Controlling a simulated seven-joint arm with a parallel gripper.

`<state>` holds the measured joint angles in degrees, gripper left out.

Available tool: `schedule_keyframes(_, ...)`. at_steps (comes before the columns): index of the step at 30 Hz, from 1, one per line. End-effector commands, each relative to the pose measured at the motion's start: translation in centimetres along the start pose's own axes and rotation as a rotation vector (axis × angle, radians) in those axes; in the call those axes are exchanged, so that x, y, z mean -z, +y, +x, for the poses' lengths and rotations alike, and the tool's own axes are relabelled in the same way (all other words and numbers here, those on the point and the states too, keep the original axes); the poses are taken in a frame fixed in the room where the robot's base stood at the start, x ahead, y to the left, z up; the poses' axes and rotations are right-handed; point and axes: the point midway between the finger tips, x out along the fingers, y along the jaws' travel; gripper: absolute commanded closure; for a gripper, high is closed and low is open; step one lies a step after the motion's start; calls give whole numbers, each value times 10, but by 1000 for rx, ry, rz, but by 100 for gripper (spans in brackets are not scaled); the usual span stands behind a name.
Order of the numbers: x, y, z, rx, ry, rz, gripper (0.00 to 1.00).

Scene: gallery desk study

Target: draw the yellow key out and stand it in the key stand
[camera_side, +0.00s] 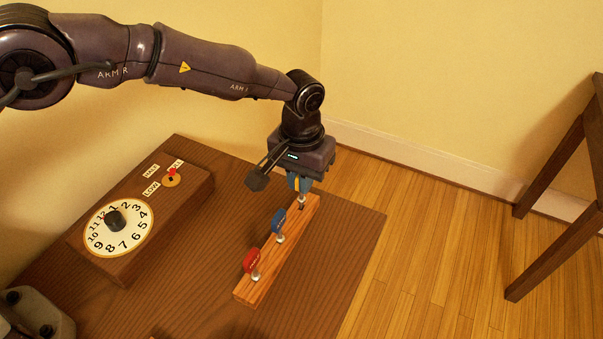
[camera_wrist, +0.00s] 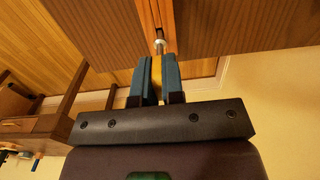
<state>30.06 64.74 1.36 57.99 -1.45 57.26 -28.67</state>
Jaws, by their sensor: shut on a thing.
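My gripper (camera_side: 299,187) points down over the far end of the key stand (camera_side: 265,272), a long wooden block on the desk. It is shut on the yellow key (camera_wrist: 157,76), whose head sits between the two blue fingers in the wrist view (camera_wrist: 157,85). The key's metal shaft points at the block's far end. I cannot tell whether its tip is in the hole or just above it. A blue key (camera_side: 279,222) stands upright in the middle of the block. A red key (camera_side: 251,261) stands near its front end.
A wooden box (camera_side: 195,200) at left carries a numbered dial (camera_side: 138,232) with a black knob, and a small round brass fitting (camera_side: 171,181) with a red pointer and labels. The desk (camera_side: 340,235) is clear right of the stand. A wooden stool or table (camera_side: 548,165) stands beyond.

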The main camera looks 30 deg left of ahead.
Motion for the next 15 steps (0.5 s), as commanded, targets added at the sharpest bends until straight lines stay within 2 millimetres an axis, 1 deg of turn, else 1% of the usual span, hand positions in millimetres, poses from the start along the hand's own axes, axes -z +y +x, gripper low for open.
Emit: schedule_keyframes(15,0,0,10,0,0,0,100)
